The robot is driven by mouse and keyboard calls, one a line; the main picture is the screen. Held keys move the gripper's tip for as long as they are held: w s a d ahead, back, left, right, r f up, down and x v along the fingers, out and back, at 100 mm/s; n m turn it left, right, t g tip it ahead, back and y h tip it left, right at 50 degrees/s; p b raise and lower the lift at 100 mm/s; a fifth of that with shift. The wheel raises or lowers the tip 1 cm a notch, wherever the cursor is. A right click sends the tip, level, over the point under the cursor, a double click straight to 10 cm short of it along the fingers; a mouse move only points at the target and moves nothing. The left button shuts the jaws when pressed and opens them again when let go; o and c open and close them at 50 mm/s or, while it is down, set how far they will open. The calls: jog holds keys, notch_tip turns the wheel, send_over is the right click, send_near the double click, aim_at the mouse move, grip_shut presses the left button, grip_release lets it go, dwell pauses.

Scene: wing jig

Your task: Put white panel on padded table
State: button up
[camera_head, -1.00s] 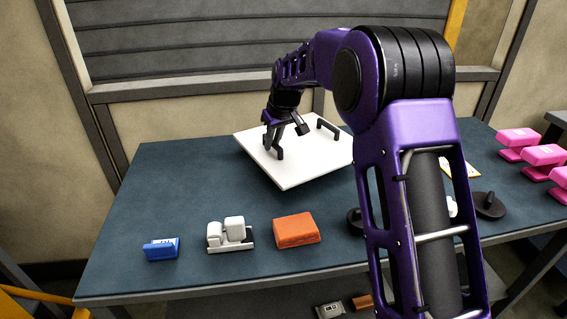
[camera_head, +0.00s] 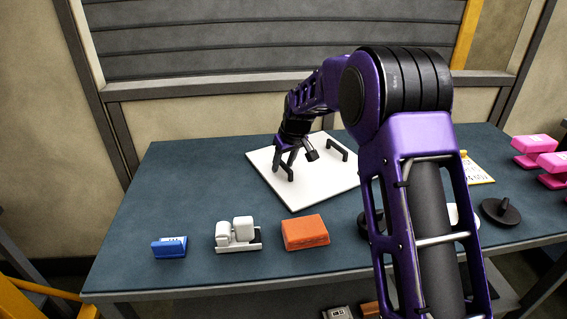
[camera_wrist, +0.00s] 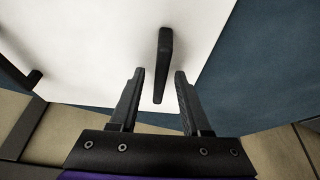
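The white panel (camera_head: 310,187) is a flat square with two black handles, over the dark blue table (camera_head: 190,195) near its back edge. It appears to lie flat on the tabletop. My gripper (camera_head: 285,168) is at the left handle, pointing down. In the wrist view the fingers (camera_wrist: 160,75) are apart, with the black handle (camera_wrist: 164,60) between them and a gap on each side. The other handle (camera_head: 337,150) stands free to the right. My arm covers the panel's right corner. Whether this blue surface is the padded table, I cannot tell.
A blue block (camera_head: 169,247), a white part (camera_head: 237,234) and an orange box (camera_head: 305,232) sit along the front. Black round parts (camera_head: 500,211) and a yellow-edged sheet (camera_head: 475,168) lie right of my arm. Pink pads (camera_head: 535,146) stand at the far right.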

jog(key=p+v, duration=0.1)
jog(key=v, duration=1.1)
jog(key=shift+w, duration=0.1)
